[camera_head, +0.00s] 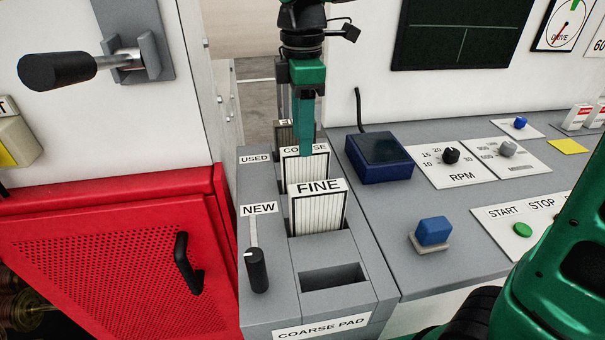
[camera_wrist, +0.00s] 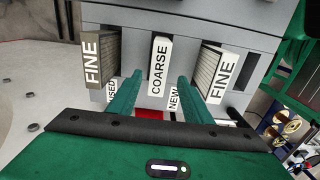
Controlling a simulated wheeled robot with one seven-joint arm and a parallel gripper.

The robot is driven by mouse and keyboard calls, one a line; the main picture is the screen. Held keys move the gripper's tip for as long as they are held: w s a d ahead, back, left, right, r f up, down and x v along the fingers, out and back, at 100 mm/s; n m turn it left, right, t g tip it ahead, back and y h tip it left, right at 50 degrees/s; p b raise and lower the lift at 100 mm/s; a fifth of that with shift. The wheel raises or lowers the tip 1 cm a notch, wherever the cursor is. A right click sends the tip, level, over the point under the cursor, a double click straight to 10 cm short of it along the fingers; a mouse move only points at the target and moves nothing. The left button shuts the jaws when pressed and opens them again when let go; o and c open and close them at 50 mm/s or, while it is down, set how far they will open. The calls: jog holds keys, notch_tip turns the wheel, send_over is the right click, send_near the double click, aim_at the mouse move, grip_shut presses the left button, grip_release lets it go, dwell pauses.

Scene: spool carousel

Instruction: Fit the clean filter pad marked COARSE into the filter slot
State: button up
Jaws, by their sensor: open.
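The white pad marked COARSE (camera_head: 307,168) stands upright in the grey rack, between two pads marked FINE. It also shows in the wrist view (camera_wrist: 159,66). My gripper (camera_head: 304,148) points down over it, and one green fingertip hides part of its label. In the wrist view my gripper (camera_wrist: 160,79) is open, with one finger to each side of the COARSE pad; whether they touch it I cannot tell. An empty rectangular slot (camera_head: 333,277) lies at the rack's near end, above a label reading COARSE PAD (camera_head: 320,327).
A white FINE pad (camera_head: 318,212) stands between the COARSE pad and the slot. A darker, brownish FINE pad (camera_wrist: 101,60) stands on the other side. A black-knobbed lever (camera_head: 256,270) rises left of the slot. A blue box (camera_head: 379,158) sits on the console at right.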

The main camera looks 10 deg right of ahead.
aim_at(305, 176)
jog(key=shift+w+d+f, duration=0.15)
jog(key=shift+d+f, duration=0.05)
jog(key=shift+f, duration=1.15)
jog(key=shift+w+d+f, duration=0.1)
jog(key=shift+d+f, duration=0.05)
jog(key=shift+f, duration=1.2)
grip_shut()
